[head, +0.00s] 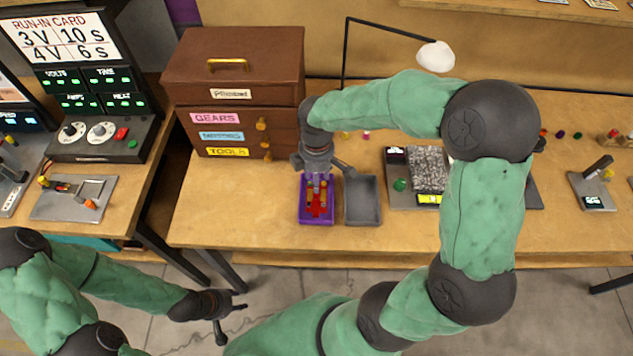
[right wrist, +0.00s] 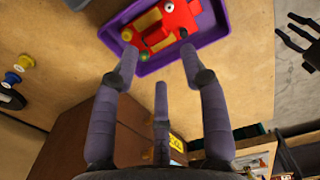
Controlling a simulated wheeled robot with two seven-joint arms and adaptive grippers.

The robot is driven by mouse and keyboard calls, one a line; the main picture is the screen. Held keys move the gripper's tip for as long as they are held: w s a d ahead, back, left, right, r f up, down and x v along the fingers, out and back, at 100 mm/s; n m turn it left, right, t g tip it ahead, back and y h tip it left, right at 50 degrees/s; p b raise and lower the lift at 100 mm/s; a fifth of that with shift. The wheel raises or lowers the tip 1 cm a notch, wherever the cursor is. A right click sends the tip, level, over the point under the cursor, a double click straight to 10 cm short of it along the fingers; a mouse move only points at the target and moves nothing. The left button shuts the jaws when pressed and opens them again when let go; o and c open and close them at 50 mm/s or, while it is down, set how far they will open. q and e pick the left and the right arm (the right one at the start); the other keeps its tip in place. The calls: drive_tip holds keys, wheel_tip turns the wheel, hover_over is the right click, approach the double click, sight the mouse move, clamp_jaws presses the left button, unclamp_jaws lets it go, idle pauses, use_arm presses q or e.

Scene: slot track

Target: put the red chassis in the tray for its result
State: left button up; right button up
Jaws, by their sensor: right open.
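The red chassis (head: 317,204) lies in the purple tray (head: 301,217) on the middle table. In the right wrist view the chassis (right wrist: 168,22), with yellow parts and a pale round stud, rests inside the purple tray (right wrist: 205,38). My right gripper (head: 318,186) is just above the chassis. Its fingers (right wrist: 158,62) are spread and hold nothing; part of the chassis is hidden under them in the head view. My left gripper (head: 232,315) is open and empty, over the floor in front of the tables. It also shows in the right wrist view (right wrist: 298,38).
An empty grey tray (head: 362,202) stands right beside the purple tray. A brown drawer cabinet (head: 235,75) stands behind left. A board with a grey textured patch (head: 429,168) is to the right. The table front left of the trays is clear.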

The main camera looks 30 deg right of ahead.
drive_tip(key=shift+r+p, duration=0.55)
drive_tip(key=shift+r, duration=1.5)
